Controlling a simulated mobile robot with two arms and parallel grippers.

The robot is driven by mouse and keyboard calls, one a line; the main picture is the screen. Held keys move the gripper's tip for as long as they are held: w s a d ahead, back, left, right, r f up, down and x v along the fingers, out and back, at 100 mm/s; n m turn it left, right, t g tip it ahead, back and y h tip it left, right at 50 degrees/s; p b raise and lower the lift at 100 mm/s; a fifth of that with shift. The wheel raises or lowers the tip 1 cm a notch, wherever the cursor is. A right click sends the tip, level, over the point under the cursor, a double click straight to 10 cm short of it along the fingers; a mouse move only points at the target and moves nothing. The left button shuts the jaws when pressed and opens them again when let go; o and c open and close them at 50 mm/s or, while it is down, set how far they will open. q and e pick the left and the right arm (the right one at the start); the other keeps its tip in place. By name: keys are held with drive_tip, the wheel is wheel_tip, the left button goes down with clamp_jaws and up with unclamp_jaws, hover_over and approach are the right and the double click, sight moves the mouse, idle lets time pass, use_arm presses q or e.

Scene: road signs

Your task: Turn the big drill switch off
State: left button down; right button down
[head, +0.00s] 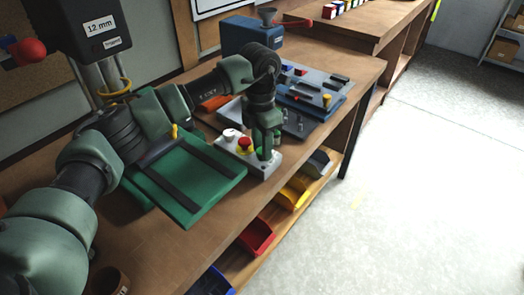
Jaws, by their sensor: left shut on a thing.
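The big drill (95,30) stands at the upper left, a dark head with a "12 mm" label above a green drill table (188,180). A pale switch box (262,170) sits at the bench's front edge, right of the drill table. It has a white round part (229,135) and a red button (244,144) on top. My left gripper (267,153) points down over the right end of this box, shut on a part there, next to bright green. The fingers hide most of that part, so its position cannot be told. My right gripper is not in view.
Behind my left gripper are a grey-blue fixture board (312,92) with small parts and a blue machine (250,38) with a red handle. Red (257,237) and yellow (292,195) bins stand on a shelf below the bench edge. The floor at right is open.

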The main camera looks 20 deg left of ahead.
use_arm(q)
drive_tip(key=shift+m+b, duration=0.35)
drive_tip(key=shift+m, duration=0.45)
drive_tip(key=shift+r, duration=0.1)
drive_tip(key=c, duration=1.1)
unclamp_jaws()
drive_tip(key=shift+d, duration=0.1)
drive_tip(key=shift+o, duration=0.2)
drive_tip(key=r, duration=0.4)
drive_tip(key=r+b, duration=0.1)
drive_tip(key=r, duration=0.2)
drive_tip(key=shift+w+r, duration=0.2)
drive_tip(key=shift+r, duration=0.15)
